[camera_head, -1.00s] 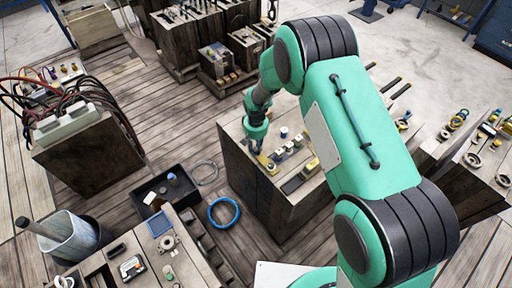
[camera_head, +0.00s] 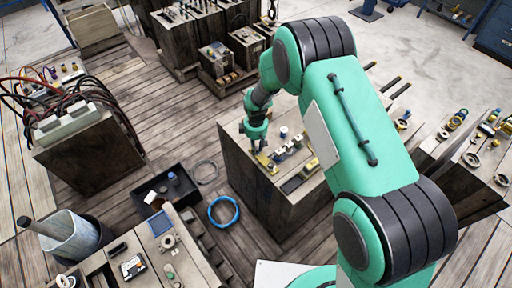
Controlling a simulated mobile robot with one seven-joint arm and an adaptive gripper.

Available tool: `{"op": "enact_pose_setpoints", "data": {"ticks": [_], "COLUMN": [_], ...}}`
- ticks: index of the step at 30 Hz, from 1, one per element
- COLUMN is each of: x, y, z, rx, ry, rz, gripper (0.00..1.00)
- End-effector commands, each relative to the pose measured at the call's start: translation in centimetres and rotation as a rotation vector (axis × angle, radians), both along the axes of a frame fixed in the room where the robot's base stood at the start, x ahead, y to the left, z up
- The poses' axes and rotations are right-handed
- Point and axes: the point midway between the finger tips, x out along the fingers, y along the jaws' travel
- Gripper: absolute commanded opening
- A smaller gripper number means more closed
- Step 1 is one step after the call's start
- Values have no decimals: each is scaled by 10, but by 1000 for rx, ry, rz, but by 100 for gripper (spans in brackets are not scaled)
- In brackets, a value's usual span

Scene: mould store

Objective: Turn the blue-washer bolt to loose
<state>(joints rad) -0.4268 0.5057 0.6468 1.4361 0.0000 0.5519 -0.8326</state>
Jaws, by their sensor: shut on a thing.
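My gripper (camera_head: 255,149) points down over the left end of the wooden block's top (camera_head: 231,137). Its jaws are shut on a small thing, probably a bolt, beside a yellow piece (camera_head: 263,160). The held thing is mostly hidden by the fingers and very small, so I cannot make out a blue washer on it. A small white piece with a dark blue top (camera_head: 283,132) stands just right of my gripper on the same block.
Several small fittings and a dark tray with yellow (camera_head: 292,185) lie along the block top, close to my gripper. A black bin (camera_head: 143,195) and a blue ring (camera_head: 223,211) are on the floor to the left. A bench with parts (camera_head: 203,265) stands in front.

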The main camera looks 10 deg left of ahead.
Motion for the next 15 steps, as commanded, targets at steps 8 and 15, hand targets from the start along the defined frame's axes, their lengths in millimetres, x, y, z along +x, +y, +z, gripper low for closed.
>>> {"op": "enact_pose_setpoints", "data": {"ticks": [8,15], "x": [-3,-4], "y": [-2,-2], "z": [-4,-5], "rx": [-2,-3], "ry": [7,7], "rz": [261,488], "gripper": [0,0]}}
